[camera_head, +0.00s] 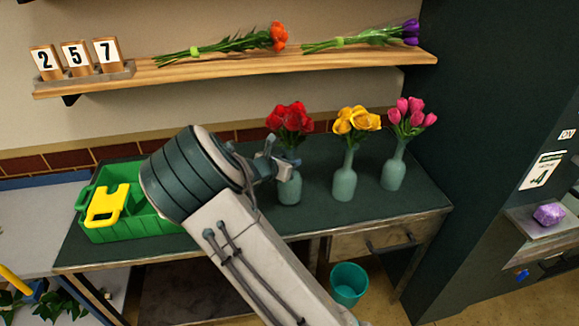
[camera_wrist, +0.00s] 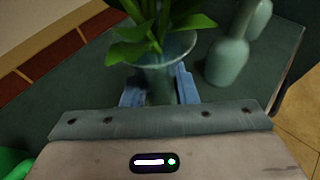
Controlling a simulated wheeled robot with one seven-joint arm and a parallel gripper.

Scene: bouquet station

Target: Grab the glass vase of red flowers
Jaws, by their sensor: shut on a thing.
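The glass vase of red flowers (camera_head: 290,188) stands upright on the dark green table, leftmost of three vases. Its red blooms (camera_head: 289,117) show above my gripper (camera_head: 272,168), which reaches its neck from the left. In the wrist view the vase (camera_wrist: 165,68) sits between the two blue-grey fingers of my gripper (camera_wrist: 160,90), with green leaves above its rim. The fingers are shut on the vase neck. The red blooms are out of the wrist view, and my arm hides part of the table's left side.
A vase of yellow flowers (camera_head: 344,184) and a vase of pink flowers (camera_head: 393,174) stand close to the right. A green crate (camera_head: 140,225) with a yellow item is at left. A wooden shelf (camera_head: 220,70) with bouquets hangs above. A teal bucket (camera_head: 348,284) is below.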

